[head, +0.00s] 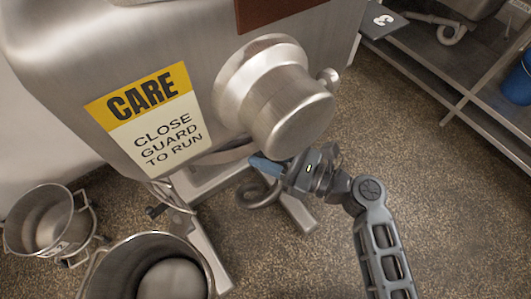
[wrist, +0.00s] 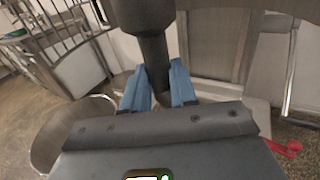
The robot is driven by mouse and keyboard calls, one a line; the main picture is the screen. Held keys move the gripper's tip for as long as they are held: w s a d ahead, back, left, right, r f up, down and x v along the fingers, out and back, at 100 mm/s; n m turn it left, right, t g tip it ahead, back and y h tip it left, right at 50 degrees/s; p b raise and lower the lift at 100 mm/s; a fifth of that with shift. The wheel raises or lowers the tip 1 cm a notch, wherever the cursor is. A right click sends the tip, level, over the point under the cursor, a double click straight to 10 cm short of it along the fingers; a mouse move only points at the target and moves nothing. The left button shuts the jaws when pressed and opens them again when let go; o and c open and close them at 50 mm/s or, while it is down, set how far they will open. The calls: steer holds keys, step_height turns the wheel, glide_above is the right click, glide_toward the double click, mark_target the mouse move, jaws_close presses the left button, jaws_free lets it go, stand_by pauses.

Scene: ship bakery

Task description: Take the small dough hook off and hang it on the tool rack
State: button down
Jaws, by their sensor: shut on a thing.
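The small dough hook (head: 257,197) shows its grey curled lower end below the mixer head (head: 290,108) in the head view. Its upper end is hidden behind the mixer head and my gripper, so I cannot tell whether it is still seated. My gripper (head: 268,166) comes in from the right, with blue fingers under the mixer head. In the wrist view, the fingers of my gripper (wrist: 158,90) close on both sides of the hook's dark shaft (wrist: 154,52), which runs up into a wider dark part. I cannot make out the tool rack for certain.
The steel mixer body (head: 190,45) carries a yellow CARE sign (head: 150,120). A steel shelf unit (head: 430,70) and a blue bin (head: 517,85) stand right. Floor between is clear.

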steer(key=shift+p+v, duration=0.8)
steer(key=shift+v, duration=2.05)
steer(key=v, duration=1.6)
steer(key=shift+s+d, duration=0.2)
steer(key=shift+d, duration=0.15)
stand_by(0.5)
steer(key=w+m+t+h+b, duration=0.1)
steer(key=w+m+t+h, duration=0.9)
steer(key=w+h, duration=0.5)
steer(key=m+h, duration=0.1)
steer(key=m, duration=0.1)
steer(key=shift+d+m, duration=0.4)
steer(key=shift+a+r, duration=0.1)
steer(key=shift+r, duration=0.05)
